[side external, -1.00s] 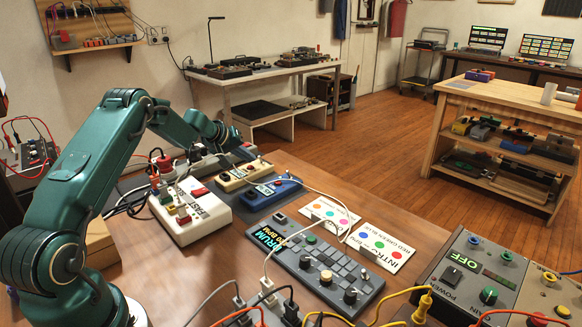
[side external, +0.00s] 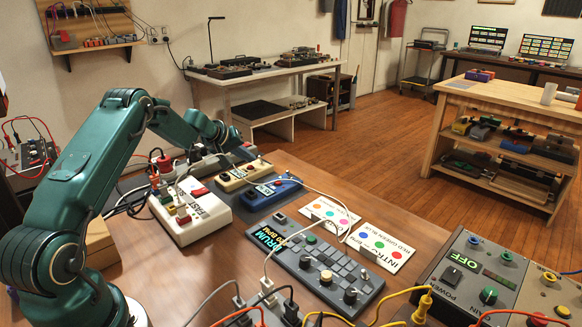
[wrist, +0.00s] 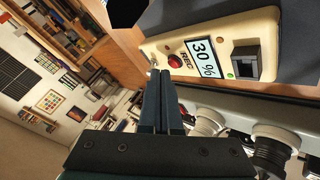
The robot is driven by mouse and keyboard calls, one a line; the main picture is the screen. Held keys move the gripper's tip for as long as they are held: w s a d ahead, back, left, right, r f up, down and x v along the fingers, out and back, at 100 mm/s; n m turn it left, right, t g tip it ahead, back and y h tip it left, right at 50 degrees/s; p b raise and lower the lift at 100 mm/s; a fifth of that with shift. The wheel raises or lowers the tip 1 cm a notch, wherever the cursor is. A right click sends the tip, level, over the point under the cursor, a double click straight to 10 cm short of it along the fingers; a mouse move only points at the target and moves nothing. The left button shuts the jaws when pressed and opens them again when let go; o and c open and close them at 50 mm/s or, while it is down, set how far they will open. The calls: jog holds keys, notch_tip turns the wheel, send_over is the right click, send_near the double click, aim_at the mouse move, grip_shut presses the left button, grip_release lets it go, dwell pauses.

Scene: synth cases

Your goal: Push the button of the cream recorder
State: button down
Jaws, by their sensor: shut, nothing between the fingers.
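The cream recorder (wrist: 213,58) fills the upper right of the wrist view. It has a red button (wrist: 177,61) marked REC, a display reading 30 %, a small green light and a dark square socket or switch. In the side view it appears to be the cream box (side external: 232,180) beyond the white device. My gripper (wrist: 160,76) is shut and empty. Its fingertips show just left of and below the red button in the wrist view; I cannot tell whether they touch the recorder. In the side view the fingertips are hard to make out.
A white device (side external: 190,228), a blue device (side external: 271,190) and a grey drum machine (side external: 315,262) crowd the table. White cards (side external: 381,246) lie to the right. Cables cross the table. Pale knobs or plugs (wrist: 277,137) stand near my fingers in the wrist view.

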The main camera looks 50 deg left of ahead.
aim_at(248, 170)
jog(key=shift+f, duration=0.15)
jog(key=shift+f, duration=0.35)
dwell(0.6)
jog(key=shift+r, duration=0.5)
notch_tip(248, 170, up, 6)
dwell(0.8)
